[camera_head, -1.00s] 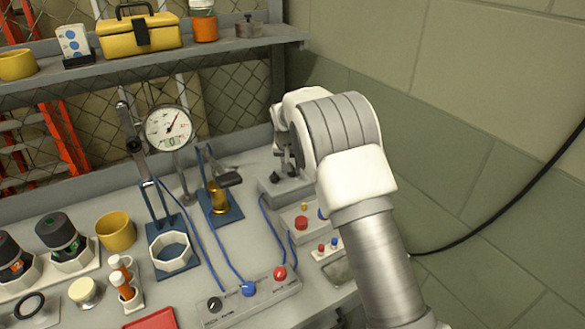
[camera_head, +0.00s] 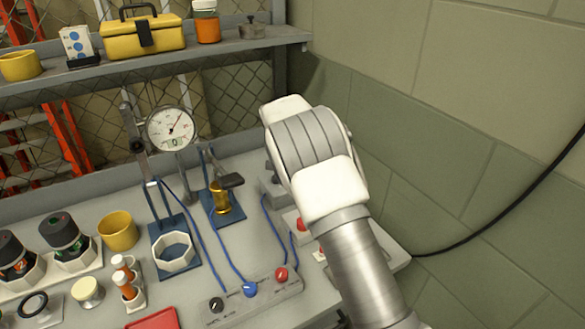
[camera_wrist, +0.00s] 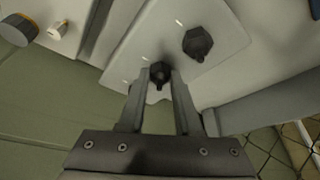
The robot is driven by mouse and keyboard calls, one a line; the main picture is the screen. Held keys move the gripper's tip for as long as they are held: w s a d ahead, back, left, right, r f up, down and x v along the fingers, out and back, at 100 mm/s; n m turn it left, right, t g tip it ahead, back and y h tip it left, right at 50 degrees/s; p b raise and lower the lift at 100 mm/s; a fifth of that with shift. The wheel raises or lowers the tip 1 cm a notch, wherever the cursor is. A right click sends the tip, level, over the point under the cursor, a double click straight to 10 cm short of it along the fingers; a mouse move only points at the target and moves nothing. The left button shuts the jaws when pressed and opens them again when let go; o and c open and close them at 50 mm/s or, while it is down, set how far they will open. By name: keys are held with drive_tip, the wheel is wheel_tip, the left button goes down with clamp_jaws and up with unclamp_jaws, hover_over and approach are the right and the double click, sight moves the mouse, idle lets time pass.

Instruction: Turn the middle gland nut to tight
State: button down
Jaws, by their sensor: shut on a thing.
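In the wrist view, my gripper (camera_wrist: 160,78) has its two fingers on either side of a dark gland nut (camera_wrist: 160,72), shut on it at the fingertips. A second dark gland nut (camera_wrist: 198,43) stands free on the same pale plate (camera_wrist: 150,38), up and to the right. Small white marks show on the plate beside the nuts. No third nut can be made out, so I cannot tell from the picture which one is the middle. In the head view, my arm hides the gripper and most of the grey fixture (camera_head: 270,190).
A control box with blue and red knobs (camera_head: 250,289) sits left of my arm. A dial gauge (camera_head: 171,128) on a stand and a brass piece (camera_head: 220,197) on a blue base are further left. A wall (camera_head: 440,170) stands close on the right.

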drive_tip(key=c, duration=0.6)
unclamp_jaws()
drive_tip(key=v, duration=1.7)
drive_tip(key=shift+s+r+p, duration=0.15)
drive_tip(key=shift+s+p, duration=0.1)
drive_tip(key=shift+p, duration=0.05)
